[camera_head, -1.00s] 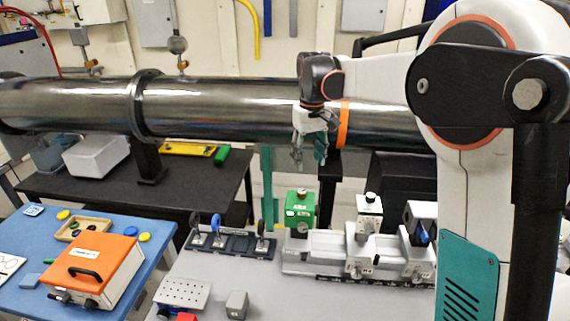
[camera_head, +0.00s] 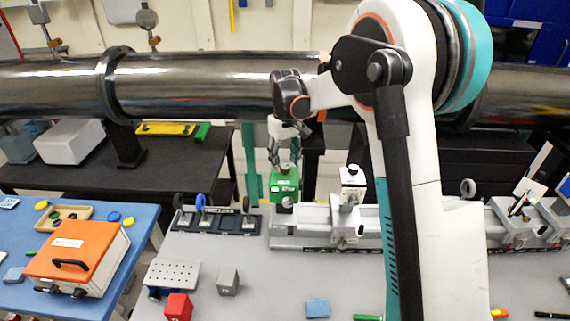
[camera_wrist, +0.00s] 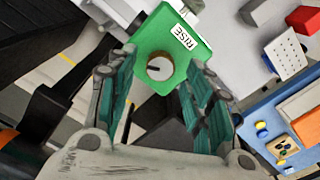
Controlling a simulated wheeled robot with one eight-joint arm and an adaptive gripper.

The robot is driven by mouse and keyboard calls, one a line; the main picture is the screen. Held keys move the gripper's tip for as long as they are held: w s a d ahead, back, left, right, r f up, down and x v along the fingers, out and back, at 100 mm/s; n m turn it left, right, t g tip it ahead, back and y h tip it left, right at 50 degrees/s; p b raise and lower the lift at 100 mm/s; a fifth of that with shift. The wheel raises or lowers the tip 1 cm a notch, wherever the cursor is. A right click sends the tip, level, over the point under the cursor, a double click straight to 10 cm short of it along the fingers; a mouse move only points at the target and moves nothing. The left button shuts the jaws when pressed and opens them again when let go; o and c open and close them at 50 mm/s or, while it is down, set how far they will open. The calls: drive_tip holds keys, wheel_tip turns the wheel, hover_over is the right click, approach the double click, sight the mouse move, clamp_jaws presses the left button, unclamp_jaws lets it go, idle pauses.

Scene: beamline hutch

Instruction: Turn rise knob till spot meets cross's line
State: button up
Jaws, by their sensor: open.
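The green RISE block (camera_head: 284,186) stands at the left end of the grey rail. In the wrist view its white RISE label shows, with the round rise knob (camera_wrist: 159,67), which has a brown rim and a pale face with a dark mark. My gripper (camera_head: 283,150) is open just above the block, fingers pointing down. In the wrist view the knob appears between the teal fingers of my gripper (camera_wrist: 160,73); I cannot tell whether they touch it. I cannot make out the spot or the cross in either view.
The grey rail (camera_head: 400,234) carries a white-topped unit (camera_head: 352,190) close right of the block. A holder (camera_head: 240,222) with upright rings stands left. A large steel pipe (camera_head: 200,82) runs behind. An orange box (camera_head: 78,256) sits on the blue table.

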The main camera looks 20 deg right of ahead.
drive_tip(key=shift+f, duration=0.9)
drive_tip(key=c, duration=1)
drive_tip(key=shift+c, duration=0.2)
drive_tip(key=m+b, duration=0.1)
drive_tip(key=m, duration=0.2)
drive_tip(key=shift+m, duration=0.4)
drive_tip(key=shift+m+b, duration=0.65)
drive_tip(key=shift+m, duration=1.35)
